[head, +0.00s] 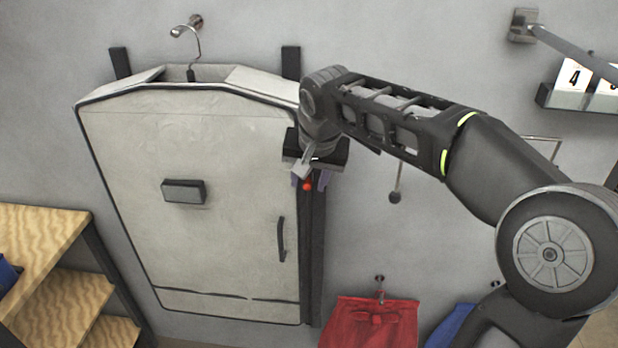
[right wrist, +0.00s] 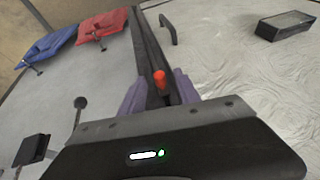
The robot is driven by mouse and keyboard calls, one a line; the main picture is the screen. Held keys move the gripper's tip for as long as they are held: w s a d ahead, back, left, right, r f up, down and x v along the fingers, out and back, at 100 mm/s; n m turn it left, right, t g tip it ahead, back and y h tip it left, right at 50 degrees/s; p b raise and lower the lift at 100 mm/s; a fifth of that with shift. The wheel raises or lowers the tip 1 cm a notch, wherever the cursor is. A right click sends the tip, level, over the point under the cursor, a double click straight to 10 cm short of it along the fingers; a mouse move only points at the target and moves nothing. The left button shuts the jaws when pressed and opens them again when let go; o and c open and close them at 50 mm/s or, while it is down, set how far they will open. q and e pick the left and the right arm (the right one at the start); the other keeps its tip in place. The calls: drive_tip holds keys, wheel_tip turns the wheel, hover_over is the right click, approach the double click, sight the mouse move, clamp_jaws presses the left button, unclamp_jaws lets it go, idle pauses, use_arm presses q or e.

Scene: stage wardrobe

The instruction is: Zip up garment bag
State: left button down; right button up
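The pale grey garment bag (head: 190,150) hangs from a hook on the wall. A dark strip (head: 312,250) runs down its right side. A small red-orange pull (head: 307,187) is on this strip, high on that side. My right gripper (head: 311,181) is at the pull. In the right wrist view its two purple fingers (right wrist: 160,92) stand apart, one on each side of the red pull (right wrist: 160,79), with a gap visible on both sides. The strip below the gripper shows in the head view; the part above is hidden behind my arm. My left gripper is not in view.
A wooden step shelf (head: 45,240) stands at the left. A red garment (head: 372,322) and a blue one (head: 449,327) hang low at the right. A knobbed rod (head: 395,195) and a rack with numbered cards (head: 575,95) are on the wall at the right.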

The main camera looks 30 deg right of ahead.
drive_tip(key=d+b+v, duration=0.1)
drive_tip(key=v, duration=0.6)
drive_tip(key=shift+s+a+r, duration=0.2)
drive_tip(key=shift+a+r, duration=0.15)
drive_tip(key=shift+a, duration=0.2)
